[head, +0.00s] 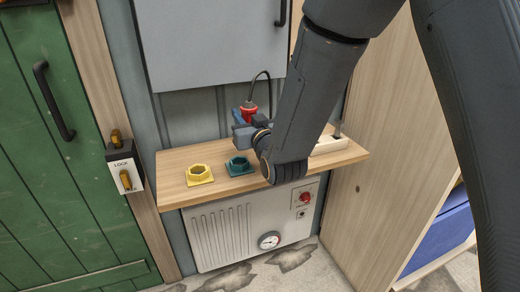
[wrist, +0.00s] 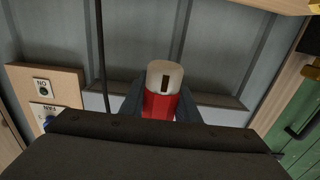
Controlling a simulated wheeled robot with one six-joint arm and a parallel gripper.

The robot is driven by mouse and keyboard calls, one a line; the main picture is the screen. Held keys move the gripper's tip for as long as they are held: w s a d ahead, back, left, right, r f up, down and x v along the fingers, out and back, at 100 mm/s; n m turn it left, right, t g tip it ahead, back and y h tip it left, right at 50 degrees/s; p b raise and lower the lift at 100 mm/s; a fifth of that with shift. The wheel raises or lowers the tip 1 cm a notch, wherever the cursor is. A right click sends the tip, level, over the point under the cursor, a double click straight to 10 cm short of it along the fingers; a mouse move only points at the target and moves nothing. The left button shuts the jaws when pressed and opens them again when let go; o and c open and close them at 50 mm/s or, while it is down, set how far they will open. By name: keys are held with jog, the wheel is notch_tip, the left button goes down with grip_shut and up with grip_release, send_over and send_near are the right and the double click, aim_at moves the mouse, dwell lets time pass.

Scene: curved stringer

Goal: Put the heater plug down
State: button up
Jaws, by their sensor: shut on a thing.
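The heater plug (head: 248,110) is red with a dark cable rising from it, held above the wooden shelf in the head view. In the wrist view the plug (wrist: 162,92) shows a red body and a pale end with a dark slot. My gripper (head: 244,131) is shut on the plug, with a finger on each side of it. In the wrist view the gripper (wrist: 161,112) fingers are partly hidden behind the dark wrist housing. The heater (head: 220,235) is a pale panel below the shelf, with a red knob and a round gauge.
The wooden shelf (head: 172,162) carries a yellow hexagonal holder (head: 199,175) and a teal one (head: 239,166) left of my arm. A grey cabinet (head: 210,40) hangs above. A green door (head: 60,150) and a lock box (head: 124,170) are at left.

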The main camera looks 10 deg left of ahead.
jog(key=w+d+f, duration=0.1)
jog(key=d, duration=0.1)
jog(key=w+d+f+b, duration=0.1)
jog(key=d+f, duration=0.1)
jog(key=d, duration=0.1)
jog(key=w+d+f+b, duration=0.1)
jog(key=w+d+f, duration=0.1)
jog(key=shift+w+d+f, duration=0.1)
jog(key=shift+d+f, duration=0.1)
jog(key=shift+f, duration=2.5)
jog(key=shift+f, duration=0.1)
jog(key=o, duration=1.1)
jog(key=v, duration=1.2)
jog(key=shift+b, duration=0.3)
